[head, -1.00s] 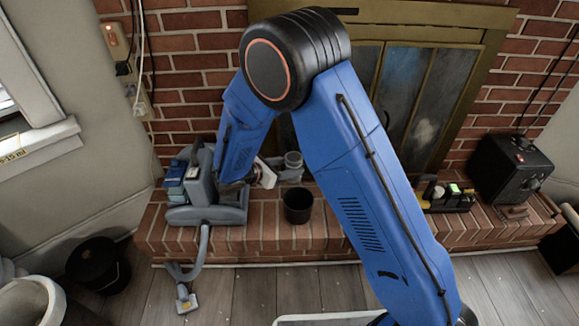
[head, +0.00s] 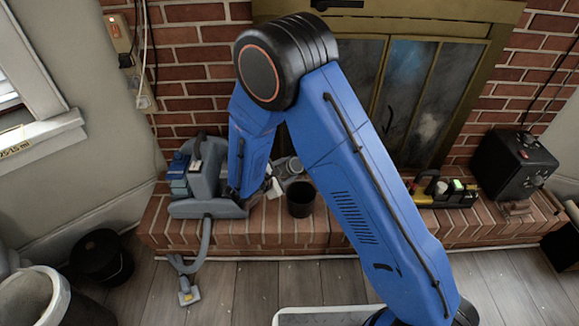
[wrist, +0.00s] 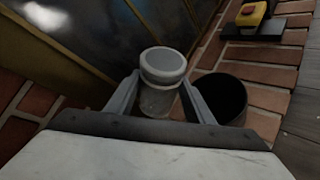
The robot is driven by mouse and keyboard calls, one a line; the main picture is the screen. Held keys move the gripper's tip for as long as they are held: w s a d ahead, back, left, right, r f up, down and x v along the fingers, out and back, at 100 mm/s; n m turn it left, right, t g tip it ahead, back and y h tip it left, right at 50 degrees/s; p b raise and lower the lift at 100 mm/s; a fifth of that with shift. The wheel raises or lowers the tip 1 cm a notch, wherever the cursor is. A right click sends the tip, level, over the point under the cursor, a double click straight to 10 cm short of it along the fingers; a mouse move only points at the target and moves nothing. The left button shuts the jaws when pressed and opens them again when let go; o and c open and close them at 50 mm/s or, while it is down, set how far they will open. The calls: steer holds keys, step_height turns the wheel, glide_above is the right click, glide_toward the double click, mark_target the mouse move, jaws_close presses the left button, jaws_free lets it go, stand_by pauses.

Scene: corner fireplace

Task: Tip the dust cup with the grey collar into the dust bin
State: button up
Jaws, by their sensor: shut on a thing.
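A clear cup with a grey collar and pale grey top (wrist: 162,64) stands between the two fingers of my gripper (wrist: 160,86) in the wrist view. The fingers are shut on its sides. In the head view the cup (head: 288,167) shows partly beside my gripper (head: 272,186), in front of the fireplace. A black open bin (head: 300,199) stands on the brick hearth, close to the cup and a little nearer the front edge. In the wrist view the bin (wrist: 221,98) is just right of the right finger. Its inside is dark.
A grey vacuum cleaner (head: 202,185) stands on the hearth to the left, its hose hanging to the floor. A yellow and black item (head: 445,192) and a black box (head: 513,165) stand to the right. A black bucket (head: 100,258) is on the floor at left.

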mark_target(286, 176)
steer(key=shift+w+a+f+m+t, duration=0.15)
steer(key=shift+f+m+t, duration=0.45)
steer(key=shift+f, duration=0.45)
steer(key=shift+f+m+y, duration=0.25)
steer(key=shift+m+y, duration=0.15)
steer(key=shift+m, duration=0.1)
steer(key=shift+f+t, duration=0.1)
steer(key=shift+t, duration=0.2)
steer(key=shift+f+m, duration=0.1)
steer(key=shift+m, duration=0.2)
steer(key=shift+w+a+f, duration=0.1)
stand_by(0.5)
steer(key=shift+f+m+t+y, duration=0.25)
steer(key=shift+m+t+y, duration=0.05)
steer(key=shift+m+t, duration=0.1)
